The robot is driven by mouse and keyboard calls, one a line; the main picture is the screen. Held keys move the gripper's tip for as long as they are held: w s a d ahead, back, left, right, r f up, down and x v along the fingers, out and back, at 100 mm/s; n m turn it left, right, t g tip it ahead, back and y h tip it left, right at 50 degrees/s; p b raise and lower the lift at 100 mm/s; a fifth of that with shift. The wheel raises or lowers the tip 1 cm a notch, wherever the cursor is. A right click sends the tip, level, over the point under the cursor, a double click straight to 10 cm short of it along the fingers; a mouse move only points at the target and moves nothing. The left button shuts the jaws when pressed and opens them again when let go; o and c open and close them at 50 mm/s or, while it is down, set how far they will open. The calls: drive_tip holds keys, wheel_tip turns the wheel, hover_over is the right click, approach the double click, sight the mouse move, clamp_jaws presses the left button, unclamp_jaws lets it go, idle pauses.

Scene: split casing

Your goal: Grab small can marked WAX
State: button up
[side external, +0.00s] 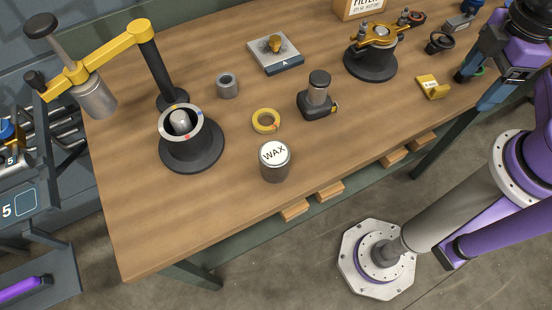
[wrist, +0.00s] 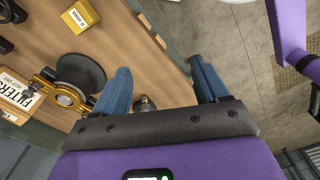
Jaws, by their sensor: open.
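The small can marked WAX (side external: 275,162) stands upright near the front edge of the wooden bench in the side external view. It is grey with a white lid lettered WAX. My gripper (side external: 474,80) is at the far right end of the bench, well away from the can. In the wrist view my gripper (wrist: 160,84) has its two blue fingers spread wide apart, with nothing held between them. The can does not show in the wrist view.
A yellow ring (side external: 266,121) and a dark device with a cylinder (side external: 317,95) stand near the can. A yellow block (side external: 433,87) and a brass-topped fixture (side external: 371,60) lie between gripper and can.

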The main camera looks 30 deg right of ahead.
drive_tip(key=o, duration=0.4)
drive_tip(key=shift+c, duration=0.2)
drive_tip(key=shift+a, duration=0.1)
drive_tip(key=m+t+y, duration=0.3)
drive_tip(key=t+y, duration=0.3)
drive_tip(key=y, duration=0.2)
approach(274, 158)
drive_tip(key=f, duration=0.5)
drive_tip(key=shift+d+f, duration=0.25)
drive_tip(key=shift+d, duration=0.15)
drive_tip(key=shift+w+a+f+t+y, duration=0.1)
drive_tip(key=shift+w+a+t+y, duration=0.3)
drive_tip(key=shift+t, duration=0.4)
drive_tip(key=shift+w+a+t+y, duration=0.15)
drive_tip(key=shift+a+t+y, duration=0.25)
drive_tip(key=shift+t, duration=0.2)
drive_tip(key=shift+x, duration=3.6)
